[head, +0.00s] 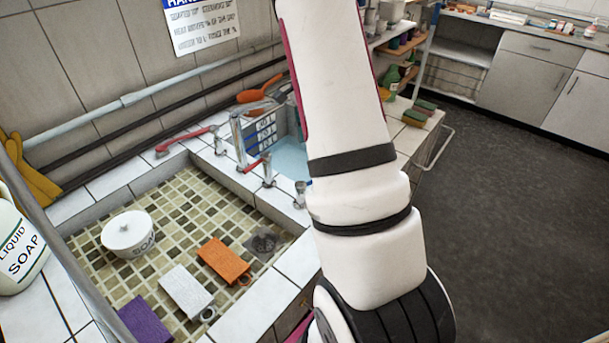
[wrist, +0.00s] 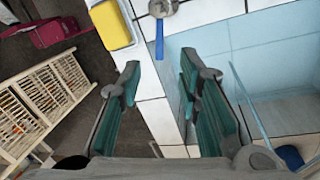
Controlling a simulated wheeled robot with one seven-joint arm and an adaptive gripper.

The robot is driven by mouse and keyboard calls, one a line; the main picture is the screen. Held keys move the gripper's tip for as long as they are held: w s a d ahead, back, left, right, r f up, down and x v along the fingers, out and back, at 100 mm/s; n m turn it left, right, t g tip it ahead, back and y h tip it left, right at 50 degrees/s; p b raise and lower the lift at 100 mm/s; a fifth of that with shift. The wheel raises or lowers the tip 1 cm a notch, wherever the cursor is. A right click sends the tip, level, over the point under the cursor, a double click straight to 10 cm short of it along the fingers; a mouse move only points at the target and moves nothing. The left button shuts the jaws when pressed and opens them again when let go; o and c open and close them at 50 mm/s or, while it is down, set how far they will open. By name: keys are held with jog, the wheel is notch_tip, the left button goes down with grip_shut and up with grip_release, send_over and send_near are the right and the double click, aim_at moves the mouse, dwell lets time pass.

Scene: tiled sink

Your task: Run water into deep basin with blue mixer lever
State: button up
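The blue mixer lever (wrist: 159,36) shows at the top of the wrist view, attached to a metal tap body (wrist: 163,9) on the white tiled rim. My gripper (wrist: 160,76) is open and empty. The lever lies ahead of the gap between its fingers, apart from both. The deep basin (wrist: 262,60) has light blue walls and lies to the right of the lever in the wrist view. In the head view the basin (head: 290,158) shows partly, with litre marks on its wall. My arm hides the gripper and blue lever there. I see no running water.
A wooden rack (wrist: 42,105) stands below at left.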

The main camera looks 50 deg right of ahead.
jog(key=shift+r, duration=0.15)
jog(key=f+p, duration=0.1)
jog(key=f, duration=0.3)
jog(key=s+f+p, duration=0.1)
jog(key=f, duration=0.3)
jog(key=s+f+p, duration=0.1)
jog(key=f+p, duration=0.1)
jog(key=f, duration=0.2)
jog(key=shift+s+a, duration=0.15)
jog(key=shift+a, duration=0.15)
jog(key=shift+c, duration=0.5)
grip_shut()
